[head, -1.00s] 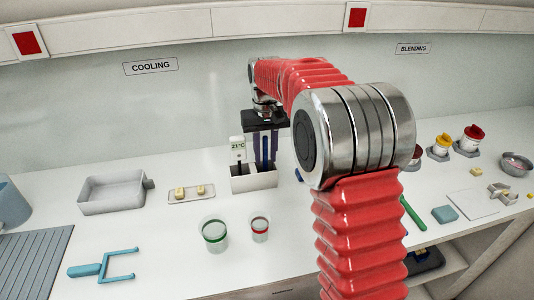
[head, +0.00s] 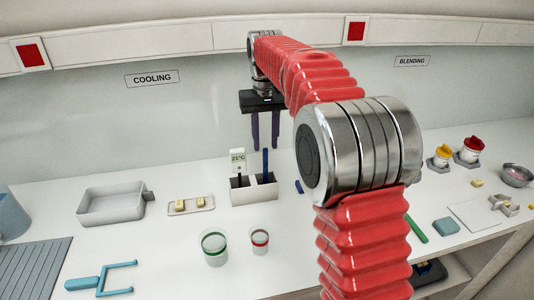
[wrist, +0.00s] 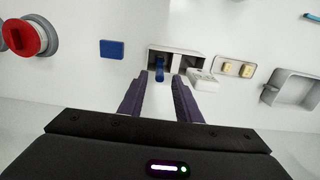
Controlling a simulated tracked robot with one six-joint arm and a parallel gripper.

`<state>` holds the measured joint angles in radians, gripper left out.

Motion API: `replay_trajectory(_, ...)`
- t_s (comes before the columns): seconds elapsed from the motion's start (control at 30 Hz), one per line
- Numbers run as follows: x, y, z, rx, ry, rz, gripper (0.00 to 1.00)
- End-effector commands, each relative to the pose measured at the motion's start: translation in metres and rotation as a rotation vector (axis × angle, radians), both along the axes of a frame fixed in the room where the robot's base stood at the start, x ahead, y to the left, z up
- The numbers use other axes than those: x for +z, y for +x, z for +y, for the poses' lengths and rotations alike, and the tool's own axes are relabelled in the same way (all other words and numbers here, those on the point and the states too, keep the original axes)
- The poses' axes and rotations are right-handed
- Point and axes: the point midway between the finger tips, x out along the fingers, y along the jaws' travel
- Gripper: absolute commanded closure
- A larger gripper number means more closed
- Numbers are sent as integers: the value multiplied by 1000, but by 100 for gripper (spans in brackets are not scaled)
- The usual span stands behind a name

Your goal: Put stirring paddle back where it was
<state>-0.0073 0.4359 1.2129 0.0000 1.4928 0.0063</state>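The stirring paddle (head: 265,162), seen as a dark blue upright handle, stands in the right part of a white two-part holder (head: 240,197). It also shows in the wrist view (wrist: 159,70), where the holder (wrist: 190,57) is just beyond my fingertips. My gripper (head: 265,148) is open and empty, above and behind the holder in the head view. Its two purple fingers (wrist: 160,78) are apart, with the blue handle visible between and beyond them. The paddle's lower end is hidden inside the holder.
A thermometer reading 21°C (head: 238,158) stands in the holder's left part. Two cups (head: 214,248) stand in front. A butter tray (head: 191,205) and grey pan (head: 110,203) are left. A blue block (wrist: 111,49) and red knob (wrist: 25,38) show in the wrist view.

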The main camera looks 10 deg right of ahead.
Motion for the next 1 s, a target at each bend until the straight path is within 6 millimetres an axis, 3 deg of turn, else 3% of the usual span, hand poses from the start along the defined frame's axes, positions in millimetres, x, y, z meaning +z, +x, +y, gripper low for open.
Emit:
replay_trajectory(0.1, 16, 1, 0, 0, 0, -2, 69)
replay_trajectory(0.3, 27, 0, 0, 0, 0, -1, 69)
replay_trajectory(1.0, 28, 0, -1, -1, 0, 0, 69)
